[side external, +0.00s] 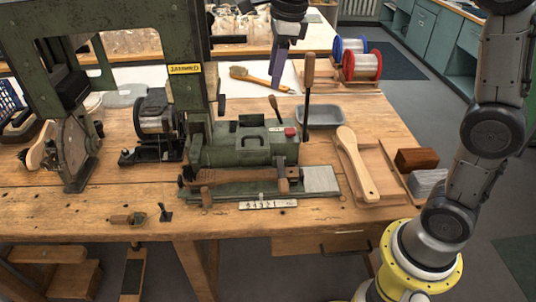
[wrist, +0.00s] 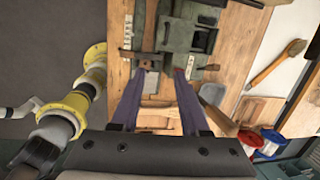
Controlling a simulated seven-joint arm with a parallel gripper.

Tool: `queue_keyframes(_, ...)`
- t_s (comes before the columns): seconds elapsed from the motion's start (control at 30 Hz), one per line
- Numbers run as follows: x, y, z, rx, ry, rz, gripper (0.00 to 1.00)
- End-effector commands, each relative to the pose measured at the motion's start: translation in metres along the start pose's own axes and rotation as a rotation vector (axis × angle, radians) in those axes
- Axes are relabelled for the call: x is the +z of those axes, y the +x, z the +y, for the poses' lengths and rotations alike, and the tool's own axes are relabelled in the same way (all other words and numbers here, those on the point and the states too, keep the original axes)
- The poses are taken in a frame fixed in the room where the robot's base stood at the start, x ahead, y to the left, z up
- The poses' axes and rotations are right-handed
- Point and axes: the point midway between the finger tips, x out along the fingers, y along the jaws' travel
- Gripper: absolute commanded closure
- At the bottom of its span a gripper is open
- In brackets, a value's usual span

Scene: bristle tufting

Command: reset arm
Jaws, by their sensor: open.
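My gripper (side external: 279,80) hangs at the top centre of the side external view, fingers pointing down above the back of the bench. In the wrist view my gripper (wrist: 159,72) shows two purple fingers standing apart, with nothing between them. It is open and empty. The green tufting machine (side external: 235,146) stands on the wooden bench, in front of and below the gripper. It also shows between and beyond the fingers in the wrist view (wrist: 190,38). In the side external view the fingers overlap, so their gap is hidden there.
A wooden paddle (side external: 357,165) lies right of the machine, with a brown block (side external: 416,160) beside it. A grey tray (side external: 320,117), a tall wooden-handled lever (side external: 308,80) and red and blue spools (side external: 361,65) stand nearby. A brush (side external: 260,79) lies at the back.

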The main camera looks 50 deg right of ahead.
Motion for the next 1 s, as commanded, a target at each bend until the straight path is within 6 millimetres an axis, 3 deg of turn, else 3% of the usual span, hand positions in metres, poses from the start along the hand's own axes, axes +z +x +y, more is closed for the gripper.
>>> queue_keyframes(0.03, -0.012, -0.017, 0.012, -0.025, -0.052, -0.021, 0.55)
queue_keyframes(0.13, -0.035, -0.037, 0.036, -0.069, -0.204, -0.049, 0.55)
queue_keyframes(0.37, -0.092, -0.058, 0.097, -0.186, -0.676, -0.073, 0.55)
queue_keyframes(0.7, -0.154, -0.028, 0.165, -0.313, -1.444, 0.006, 0.55)
queue_keyframes(1.0, -0.176, 0.010, 0.190, -0.304, -2.058, 0.105, 0.55)
